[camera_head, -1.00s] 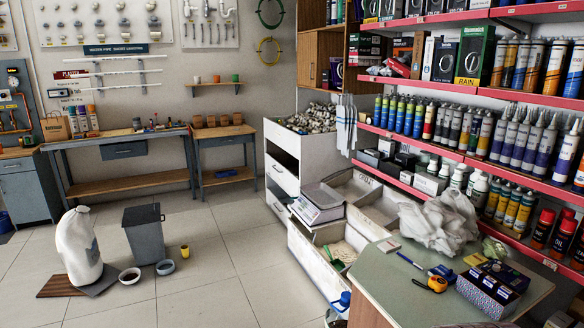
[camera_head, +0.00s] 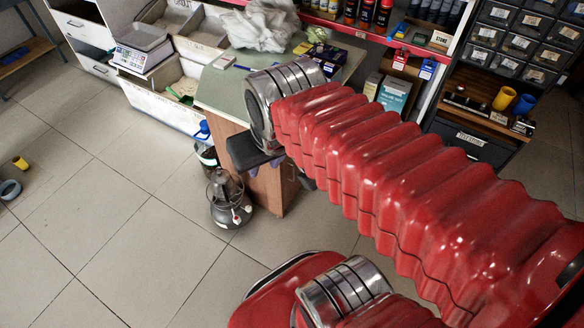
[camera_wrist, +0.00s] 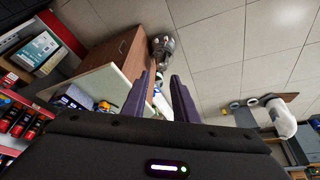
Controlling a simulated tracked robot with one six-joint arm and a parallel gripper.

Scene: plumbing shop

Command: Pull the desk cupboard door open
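The desk (camera_head: 240,95) has a pale green top and brown wooden sides, and stands ahead of my arm in the head view. Its brown cupboard front (camera_wrist: 122,48) shows at upper left in the wrist view and looks shut. I cannot make out its handle clearly. My gripper (camera_wrist: 160,88) has two purple fingers, spread apart with nothing between them. In the head view my red arm reaches to the desk, and the dark gripper body hides part of the desk's wooden side. I cannot tell whether a finger touches the desk.
White bins (camera_head: 140,98) with a scale (camera_head: 142,52) stand left of the desk. Stocked shelves (camera_head: 420,50) stand behind. The tiled floor at left is mostly clear.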

